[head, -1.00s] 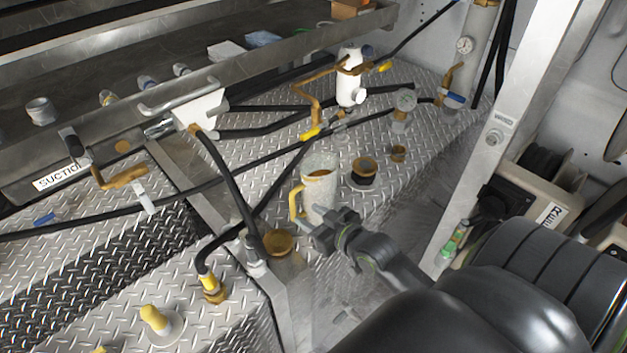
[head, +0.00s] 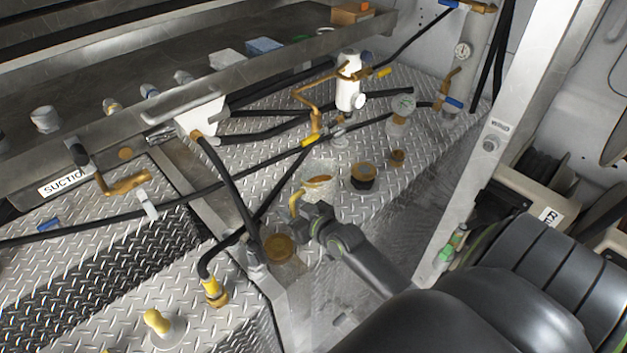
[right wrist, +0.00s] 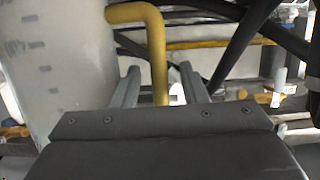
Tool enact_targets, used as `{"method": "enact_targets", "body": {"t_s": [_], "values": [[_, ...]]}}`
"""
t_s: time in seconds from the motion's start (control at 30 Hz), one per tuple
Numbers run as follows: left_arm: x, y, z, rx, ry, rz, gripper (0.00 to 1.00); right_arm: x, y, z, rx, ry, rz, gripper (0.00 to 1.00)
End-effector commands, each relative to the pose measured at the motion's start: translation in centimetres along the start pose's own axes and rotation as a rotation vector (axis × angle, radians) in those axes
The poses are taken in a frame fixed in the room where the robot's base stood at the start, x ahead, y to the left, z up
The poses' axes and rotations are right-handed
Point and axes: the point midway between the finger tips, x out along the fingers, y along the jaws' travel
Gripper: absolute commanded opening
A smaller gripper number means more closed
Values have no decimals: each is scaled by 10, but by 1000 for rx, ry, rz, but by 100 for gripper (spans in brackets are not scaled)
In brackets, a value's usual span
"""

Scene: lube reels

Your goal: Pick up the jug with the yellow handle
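The pale jug (head: 322,168) stands on the diamond-plate deck in the head view, its lower part hidden by my right gripper (head: 309,216). Its yellow handle (head: 295,202) is on its left side. In the right wrist view, the whitish jug wall with dark marks (right wrist: 60,60) fills the left. The handle (right wrist: 157,55) runs down between the two fingers of the right gripper (right wrist: 158,88), with a gap on each side. The fingers are open. The handle's lower end is hidden behind the gripper body. My left gripper is not in view.
A dark container with a brown top (head: 363,176) and a small brass fitting (head: 397,158) are right of the jug. A brown-topped container (head: 280,248) is in front on the left. A black hose (head: 230,185) passes on the left. A white filter (head: 347,82) stands behind.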

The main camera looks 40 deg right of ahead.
Motion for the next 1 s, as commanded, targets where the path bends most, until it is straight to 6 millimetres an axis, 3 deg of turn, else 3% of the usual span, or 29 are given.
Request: {"method": "enact_targets", "body": {"t_s": [0.13,0.43,1.0], "values": [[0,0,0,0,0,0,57,0,0,0,0,0,0,39],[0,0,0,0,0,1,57,0,0,0,0,0,0,0],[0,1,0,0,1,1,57,0,0,0,0,0,0,0]]}}
